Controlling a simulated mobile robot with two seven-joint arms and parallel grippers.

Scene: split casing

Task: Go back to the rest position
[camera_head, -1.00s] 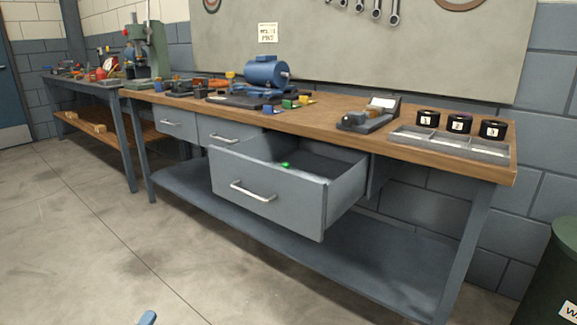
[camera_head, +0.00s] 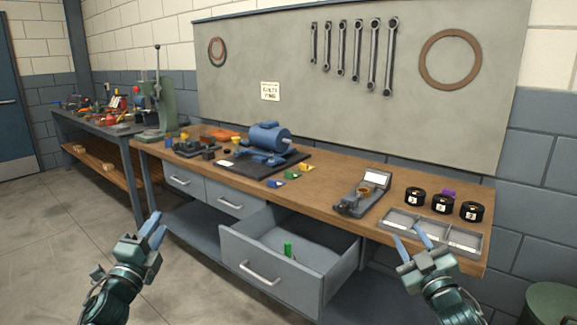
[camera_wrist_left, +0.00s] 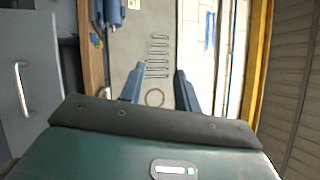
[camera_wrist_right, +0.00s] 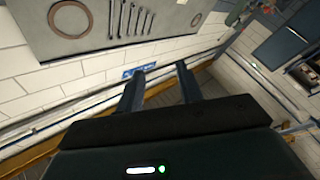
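My left gripper (camera_head: 154,226) is raised in front of the bench at the lower left of the head view. Its fingers are apart with nothing between them, as the left wrist view (camera_wrist_left: 158,88) shows. My right gripper (camera_head: 412,238) is raised at the lower right, in front of the sectioned tray as seen from the head. Its fingers are also apart and empty in the right wrist view (camera_wrist_right: 160,88).
A drawer (camera_head: 265,266) stands pulled out from the workbench (camera_head: 330,182), with a green object (camera_head: 288,248) inside. A blue motor (camera_head: 268,138), a grey device (camera_head: 364,194), a sectioned tray (camera_head: 462,240) and black numbered cups (camera_head: 472,211) are on top. A bin (camera_head: 550,303) stands lower right.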

